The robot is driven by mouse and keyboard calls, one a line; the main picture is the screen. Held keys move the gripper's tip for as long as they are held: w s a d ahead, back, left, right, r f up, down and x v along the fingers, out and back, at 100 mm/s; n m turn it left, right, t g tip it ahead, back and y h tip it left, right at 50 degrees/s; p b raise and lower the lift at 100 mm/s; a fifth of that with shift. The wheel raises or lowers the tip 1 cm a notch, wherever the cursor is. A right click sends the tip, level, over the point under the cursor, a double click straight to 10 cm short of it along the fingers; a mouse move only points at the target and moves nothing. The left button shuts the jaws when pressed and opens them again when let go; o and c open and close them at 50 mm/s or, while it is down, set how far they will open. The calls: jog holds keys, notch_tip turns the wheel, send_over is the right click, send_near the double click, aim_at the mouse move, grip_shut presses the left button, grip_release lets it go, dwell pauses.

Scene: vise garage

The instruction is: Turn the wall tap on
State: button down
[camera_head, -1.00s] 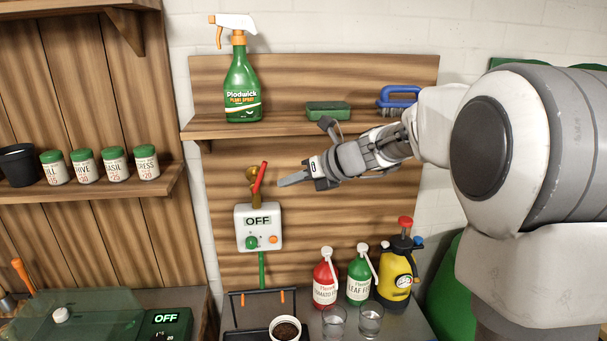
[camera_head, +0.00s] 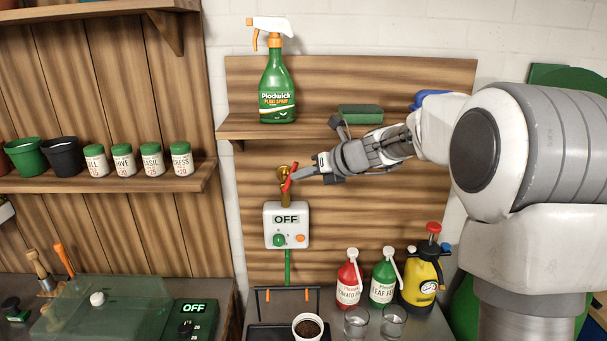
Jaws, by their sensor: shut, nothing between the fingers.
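The wall tap (camera_head: 285,197) is a brass tap on the wooden back panel, with a red lever handle (camera_head: 290,178) that slants up to the right. Below it is a white box (camera_head: 287,225) whose display reads OFF, with a green knob and an orange button. My gripper (camera_head: 297,174) is shut and empty. It comes in from the right, and its fingertips are at the lever's right side. They look to be touching it or very close; I cannot tell which.
On the bench below stand a red bottle (camera_head: 348,282), a green bottle (camera_head: 383,281), a yellow pump sprayer (camera_head: 422,277), two glasses and a soil pot (camera_head: 308,327). Jars line the left shelf.

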jog(key=shift+a+r+p, duration=0.75)
jog(key=shift+a+p, duration=0.25)
jog(key=shift+p, duration=0.2)
jog(key=shift+a+f, duration=0.15)
jog(key=shift+a, duration=0.1)
jog(key=shift+r+p, duration=0.9)
